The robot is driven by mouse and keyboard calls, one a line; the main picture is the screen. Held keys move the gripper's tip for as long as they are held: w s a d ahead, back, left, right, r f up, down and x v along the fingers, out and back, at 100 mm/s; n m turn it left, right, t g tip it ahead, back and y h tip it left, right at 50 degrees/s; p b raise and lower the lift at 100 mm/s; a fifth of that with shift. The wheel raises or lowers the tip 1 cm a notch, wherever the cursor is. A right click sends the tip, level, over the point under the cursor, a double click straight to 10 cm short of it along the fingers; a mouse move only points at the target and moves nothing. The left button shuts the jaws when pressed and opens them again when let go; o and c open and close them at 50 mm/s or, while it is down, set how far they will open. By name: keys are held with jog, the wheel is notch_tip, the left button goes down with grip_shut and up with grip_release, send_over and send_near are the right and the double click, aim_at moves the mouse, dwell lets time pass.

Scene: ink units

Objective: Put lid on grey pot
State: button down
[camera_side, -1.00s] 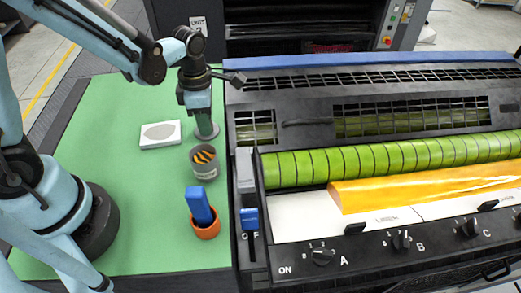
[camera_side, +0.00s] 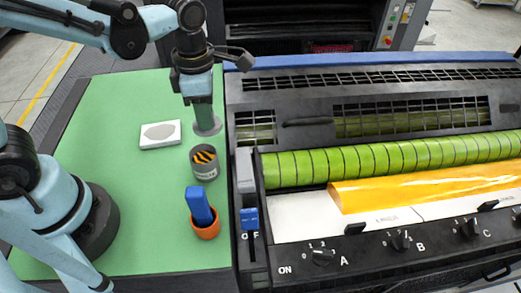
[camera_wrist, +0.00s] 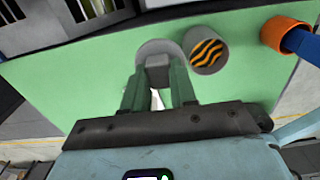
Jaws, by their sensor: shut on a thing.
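The grey pot (camera_side: 205,172) stands upright on the green mat, its top showing orange and black stripes. It also shows in the wrist view (camera_wrist: 220,62), to the right of my fingers. The lid (camera_side: 213,130) is a flat grey disc behind the pot in the side view. Its rim shows in the wrist view (camera_wrist: 150,47), with a grey block-like knob between my fingers. My gripper (camera_side: 205,121) is shut on the lid's knob, apart from the pot. I cannot tell whether the lid is just clear of the mat.
An orange cup (camera_side: 208,230) with a blue tool (camera_side: 199,204) in it stands in front of the pot. A white block (camera_side: 160,135) with a grey oval lies to the left. The press (camera_side: 246,178) borders the mat on the right. The mat's left middle is clear.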

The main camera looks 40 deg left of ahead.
jog(key=s+d+r, duration=0.1)
jog(key=d+r, duration=0.1)
jog(key=s+d+r, duration=0.1)
jog(key=d, duration=0.1)
jog(key=shift+s+d, duration=0.1)
jog(key=shift+s, duration=0.25)
jog(key=shift+s+a+f, duration=0.15)
jog(key=shift+s+f, duration=0.5)
jog(key=shift+f, duration=0.3)
jog(key=shift+s+a+f, duration=0.1)
jog(key=shift+s+f, duration=0.5)
jog(key=shift+f, duration=0.35)
jog(key=shift+f, duration=0.15)
dwell(1.0)
jog(key=c, duration=0.8)
grip_release()
jog(key=shift+o, duration=0.3)
jog(key=o, duration=0.4)
